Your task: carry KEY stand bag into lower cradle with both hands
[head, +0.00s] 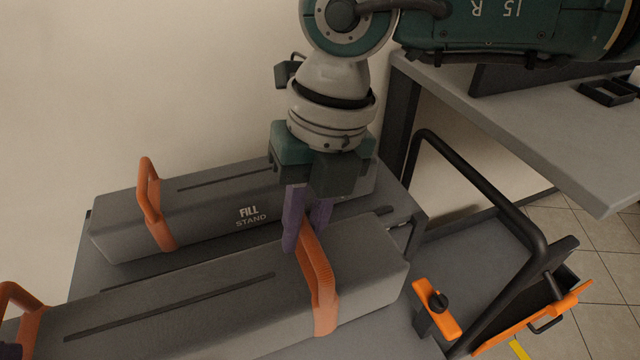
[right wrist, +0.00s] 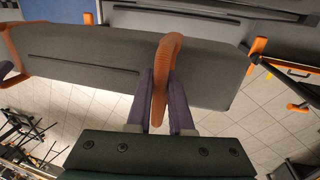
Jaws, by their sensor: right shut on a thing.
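A long grey bag (head: 200,310) with orange handles lies across the front of the head view; no label shows on it, so I cannot read whether it is the KEY bag. It also spans the right wrist view (right wrist: 90,60). My right gripper (head: 303,245) is shut on its right orange handle (head: 318,285), purple fingers on both sides. At the bottom left corner is its other handle (head: 22,296), with a dark purple sliver beside it, perhaps my left gripper (head: 9,351); its jaws are cut off. I cannot tell whether the bag touches the surface below. No cradle is clearly identifiable.
A second grey bag (head: 200,225), marked FILL STAND, lies behind on a grey surface (head: 84,275) by the wall. At right are a cart with a black rail (head: 480,185), an orange-topped knob bracket (head: 437,308) and a grey table (head: 540,130). Tiled floor shows far right.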

